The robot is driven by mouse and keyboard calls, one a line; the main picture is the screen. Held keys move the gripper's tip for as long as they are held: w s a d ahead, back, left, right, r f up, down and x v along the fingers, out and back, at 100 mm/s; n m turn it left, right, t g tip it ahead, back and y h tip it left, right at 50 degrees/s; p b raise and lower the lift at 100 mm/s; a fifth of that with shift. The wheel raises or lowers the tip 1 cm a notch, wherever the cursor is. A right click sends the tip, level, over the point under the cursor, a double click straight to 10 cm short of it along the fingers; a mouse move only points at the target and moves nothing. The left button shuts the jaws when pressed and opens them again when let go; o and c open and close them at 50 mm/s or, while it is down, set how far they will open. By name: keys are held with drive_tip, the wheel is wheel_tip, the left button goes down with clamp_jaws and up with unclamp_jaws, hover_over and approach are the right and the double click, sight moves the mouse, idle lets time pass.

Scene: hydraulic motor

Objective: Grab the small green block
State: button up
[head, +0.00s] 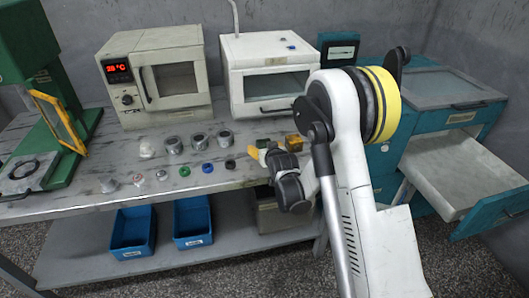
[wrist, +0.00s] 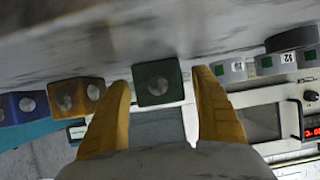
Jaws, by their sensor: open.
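The small green block (wrist: 158,82) is dark green with a round grey disc on its face. In the wrist view it sits at the bench surface, between the fingertips of my gripper (wrist: 162,79), with a visible gap on each side. The two yellow fingers are spread apart and hold nothing. In the head view my gripper (head: 256,154) is low over the bench in front of the oven, and the green block is mostly hidden behind it.
A yellow block (wrist: 77,97) is close beside the left finger in the wrist view, with a blue block (wrist: 25,107) beyond it. Several grey cylinders (head: 198,142) and small coloured parts (head: 208,168) stand left of my gripper. A white oven (head: 268,75) stands behind.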

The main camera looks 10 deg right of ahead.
drive_tip(key=c, duration=1.5)
drive_tip(key=shift+w+r, duration=0.1)
drive_tip(key=shift+r, duration=0.1)
